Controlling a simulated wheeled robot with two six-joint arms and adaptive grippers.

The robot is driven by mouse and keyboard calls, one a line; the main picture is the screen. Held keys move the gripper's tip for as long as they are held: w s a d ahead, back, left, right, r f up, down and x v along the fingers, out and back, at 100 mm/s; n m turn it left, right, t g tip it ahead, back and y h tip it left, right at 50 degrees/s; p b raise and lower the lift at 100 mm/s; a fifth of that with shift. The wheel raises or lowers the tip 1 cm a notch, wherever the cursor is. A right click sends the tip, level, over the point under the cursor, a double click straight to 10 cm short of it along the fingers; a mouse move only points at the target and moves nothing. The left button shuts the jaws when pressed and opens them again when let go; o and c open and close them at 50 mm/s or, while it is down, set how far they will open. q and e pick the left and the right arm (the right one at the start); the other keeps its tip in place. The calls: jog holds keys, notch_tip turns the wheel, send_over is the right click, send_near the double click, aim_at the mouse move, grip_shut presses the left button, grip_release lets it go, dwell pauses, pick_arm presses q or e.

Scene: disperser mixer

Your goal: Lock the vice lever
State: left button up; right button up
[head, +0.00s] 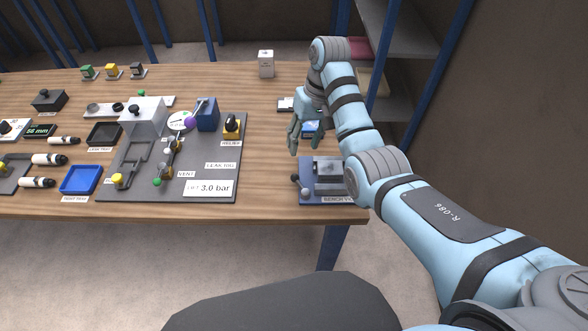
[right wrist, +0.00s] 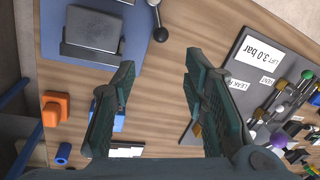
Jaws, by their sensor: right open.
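The bench vice (head: 327,177) stands at the front right corner of the table on a blue base, a grey block with its jaws on top. My right arm partly covers its right side and its label. A short lever (head: 298,184) with a dark knob and a grey ball shows at its left side. My right gripper (head: 299,143) is open and empty, pointing down above the table behind the vice. It also shows in the right wrist view (right wrist: 160,66). My left gripper is out of view.
A dark board (head: 222,150) with fittings, labels and a purple-knobbed lever lies left of the vice. An orange block (right wrist: 55,106) and a blue item lie near the gripper. Bare wood lies between board and vice. Shelves (head: 400,45) stand at right.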

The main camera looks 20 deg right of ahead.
aim_at(296, 175)
jog(key=f, duration=0.2)
jog(key=s+a+f, duration=0.1)
jog(key=f, duration=0.4)
jog(key=shift+s+a+f, duration=0.2)
jog(key=shift+s+a, duration=0.1)
jog(key=shift+s, duration=0.1)
jog(key=f, duration=0.2)
jog(key=w+f+b, duration=0.1)
jog(key=f, duration=0.1)
jog(key=shift+a, duration=0.35)
jog(key=shift+s+r, duration=0.1)
jog(key=shift+s, duration=0.1)
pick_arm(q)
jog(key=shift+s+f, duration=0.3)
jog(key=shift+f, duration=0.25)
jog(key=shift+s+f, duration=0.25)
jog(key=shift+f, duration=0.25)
pick_arm(e)
grip_shut()
